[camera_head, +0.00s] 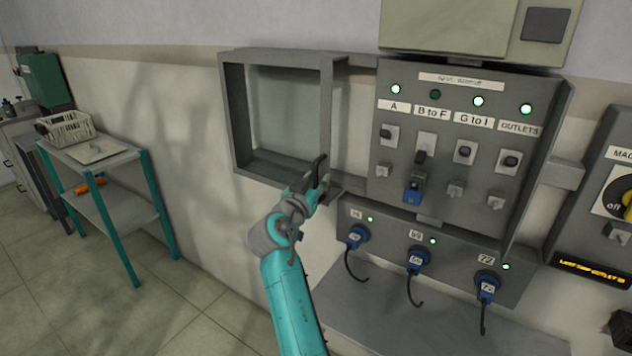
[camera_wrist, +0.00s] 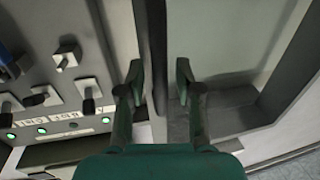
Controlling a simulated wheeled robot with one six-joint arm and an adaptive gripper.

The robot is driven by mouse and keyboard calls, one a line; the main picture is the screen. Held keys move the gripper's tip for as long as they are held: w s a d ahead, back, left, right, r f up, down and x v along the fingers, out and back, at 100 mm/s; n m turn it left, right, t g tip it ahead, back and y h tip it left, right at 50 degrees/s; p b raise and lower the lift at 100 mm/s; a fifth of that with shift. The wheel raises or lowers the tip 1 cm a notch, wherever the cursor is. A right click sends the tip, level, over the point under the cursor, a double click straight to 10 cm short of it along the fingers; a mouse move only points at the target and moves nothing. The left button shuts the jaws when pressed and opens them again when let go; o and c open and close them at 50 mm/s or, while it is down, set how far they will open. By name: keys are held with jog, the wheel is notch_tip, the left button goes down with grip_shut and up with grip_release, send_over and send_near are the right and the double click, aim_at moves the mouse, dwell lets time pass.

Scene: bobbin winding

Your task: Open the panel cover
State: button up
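The panel cover (camera_head: 233,120) is a grey rectangular frame around a pale pane. It stands swung open to the left of the switch panel (camera_head: 440,140), whose switches and lights are uncovered. My gripper (camera_head: 321,172) is at the cover's lower right corner, on the side near the panel. In the wrist view the picture is turned over, with the cover (camera_wrist: 235,115) on the right and the panel (camera_wrist: 45,75) on the left. My gripper (camera_wrist: 159,75) has its fingers apart, with a dark frame edge showing between them. I cannot tell whether they touch it.
Below the panel, blue plugs (camera_head: 418,260) with hanging cables sit in a socket strip above a grey ledge (camera_head: 385,315). A rotary switch box (camera_head: 612,200) is at the far right. A teal-legged trolley (camera_head: 120,205) stands at the left, with open floor before it.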

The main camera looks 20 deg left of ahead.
jog(key=s+a, duration=0.1)
jog(key=s, duration=1.1)
jog(key=shift+a, duration=0.2)
jog(key=shift+f, duration=0.1)
